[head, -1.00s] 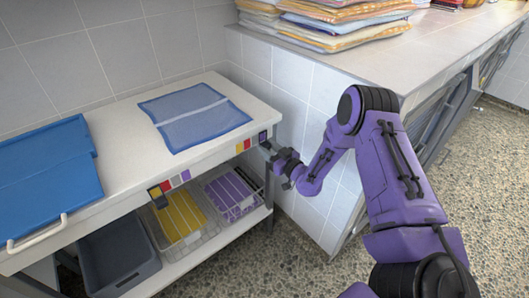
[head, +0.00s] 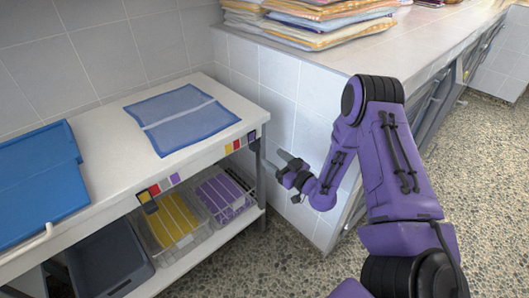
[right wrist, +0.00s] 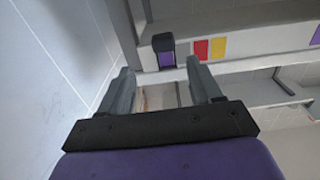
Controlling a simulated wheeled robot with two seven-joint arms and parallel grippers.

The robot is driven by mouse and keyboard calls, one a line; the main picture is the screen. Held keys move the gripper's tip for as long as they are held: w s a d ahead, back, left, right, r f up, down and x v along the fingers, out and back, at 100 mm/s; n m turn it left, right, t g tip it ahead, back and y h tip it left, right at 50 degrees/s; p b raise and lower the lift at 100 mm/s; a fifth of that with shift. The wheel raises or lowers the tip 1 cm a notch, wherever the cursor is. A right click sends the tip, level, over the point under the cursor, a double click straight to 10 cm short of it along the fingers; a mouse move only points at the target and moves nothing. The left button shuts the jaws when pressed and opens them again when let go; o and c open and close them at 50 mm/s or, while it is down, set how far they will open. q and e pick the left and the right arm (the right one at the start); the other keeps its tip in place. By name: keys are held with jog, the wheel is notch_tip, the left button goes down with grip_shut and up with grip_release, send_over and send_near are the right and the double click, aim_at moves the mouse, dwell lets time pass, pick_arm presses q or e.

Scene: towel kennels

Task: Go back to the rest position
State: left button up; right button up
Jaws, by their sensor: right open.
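My right gripper (head: 279,166) is open and empty, just off the right end of the white table (head: 105,128). In the right wrist view my right gripper (right wrist: 160,78) has its two grey fingers apart, with nothing between them. Beyond the fingertips, a dark block with a purple face (right wrist: 166,52) sits at the table's edge, beside a red tag (right wrist: 201,49) and a yellow tag (right wrist: 218,47). My left gripper is in neither view.
A blue mesh towel (head: 182,118) and a blue board (head: 40,187) lie on the table. Below are a dark bin (head: 108,262), a yellow-towel basket (head: 170,222) and a purple-towel basket (head: 222,193). A tiled counter (head: 385,42) with stacked towels (head: 320,20) stands behind my right arm.

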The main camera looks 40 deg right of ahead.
jog(key=shift+s+d, duration=0.1)
jog(key=shift+s, duration=0.95)
jog(key=s+a+f+m+g+h+p, duration=0.1)
jog(key=s+a+f+m+g+h, duration=0.35)
jog(key=s+f+m+g, duration=0.5)
jog(key=s+a+f+n+g+p, duration=0.1)
jog(key=s+a+f+g, duration=0.1)
jog(key=s, duration=0.7)
jog(key=s+a+f+n+g+p, duration=0.1)
jog(key=s+a+f+g, duration=0.2)
jog(key=s, duration=0.7)
jog(key=shift+a+f, duration=0.9)
jog(key=shift+a, duration=0.15)
jog(key=shift+w, duration=0.1)
